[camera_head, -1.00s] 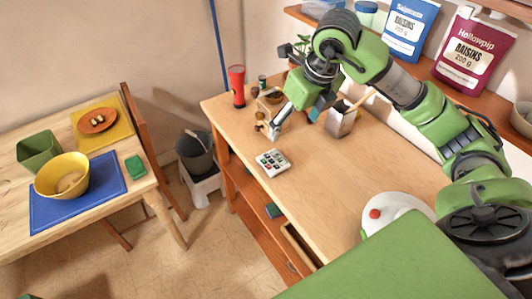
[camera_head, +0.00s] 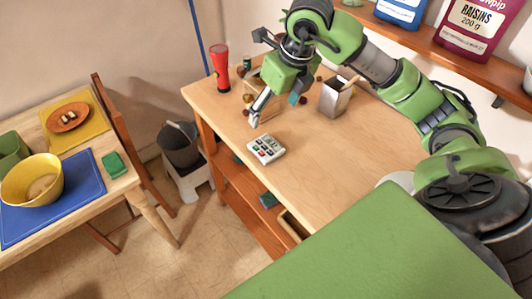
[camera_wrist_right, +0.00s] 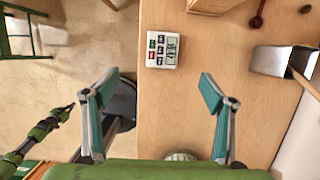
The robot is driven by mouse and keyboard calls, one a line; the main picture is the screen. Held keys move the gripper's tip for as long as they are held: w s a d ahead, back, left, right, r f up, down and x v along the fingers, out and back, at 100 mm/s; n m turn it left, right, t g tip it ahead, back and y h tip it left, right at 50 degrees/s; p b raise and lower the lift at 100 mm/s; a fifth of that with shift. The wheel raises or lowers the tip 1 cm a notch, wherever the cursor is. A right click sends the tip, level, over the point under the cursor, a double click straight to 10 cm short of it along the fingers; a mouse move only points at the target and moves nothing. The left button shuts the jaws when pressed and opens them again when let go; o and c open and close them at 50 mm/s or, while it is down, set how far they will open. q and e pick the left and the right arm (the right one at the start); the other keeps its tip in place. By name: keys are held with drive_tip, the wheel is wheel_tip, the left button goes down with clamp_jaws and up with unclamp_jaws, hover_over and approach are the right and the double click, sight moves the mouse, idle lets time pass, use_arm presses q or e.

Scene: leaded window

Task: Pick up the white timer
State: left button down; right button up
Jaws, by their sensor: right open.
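The white timer (camera_head: 266,148), a small block with coloured keys and a display, lies on the wooden desk near its left edge. It also shows in the right wrist view (camera_wrist_right: 163,48), upper middle, uncovered. My right gripper (camera_head: 274,110) is above the desk, beyond the timer in the head view. In the right wrist view my right gripper (camera_wrist_right: 160,78) has its two teal-padded fingers wide apart with nothing between them. The timer appears just ahead of the gap and apart from the fingers.
On the desk (camera_head: 325,170) stand a red flashlight (camera_head: 221,68) and a metal holder (camera_head: 335,97); small brown items lie near the gripper. A shelf with raisin bags (camera_head: 470,25) is above. The desk around the timer is clear. A grey bucket (camera_head: 180,145) is left of the desk.

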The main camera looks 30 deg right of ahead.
wheel_tip(320, 180, down, 4)
drive_tip(key=r+b, duration=0.1)
drive_tip(key=b, duration=0.1)
hover_over(266, 147)
drive_tip(key=s, duration=0.1)
drive_tip(key=f, duration=0.4)
drive_tip(key=f+p, duration=0.1)
drive_tip(key=f, duration=0.4)
drive_tip(key=shift+s+a+f, duration=0.1)
drive_tip(key=shift+s, duration=0.1)
drive_tip(key=x, duration=0.1)
drive_tip(key=p+x, duration=0.2)
drive_tip(key=x, duration=0.1)
drive_tip(key=shift+s+d+f, duration=0.1)
drive_tip(key=shift+d+f, duration=0.05)
drive_tip(key=shift+d, duration=0.15)
drive_tip(key=shift+w+f, duration=0.2)
drive_tip(key=shift+f, duration=0.3)
use_arm(q)
drive_tip(key=shift+w, duration=0.55)
use_arm(e)
drive_tip(key=c, duration=1.2)
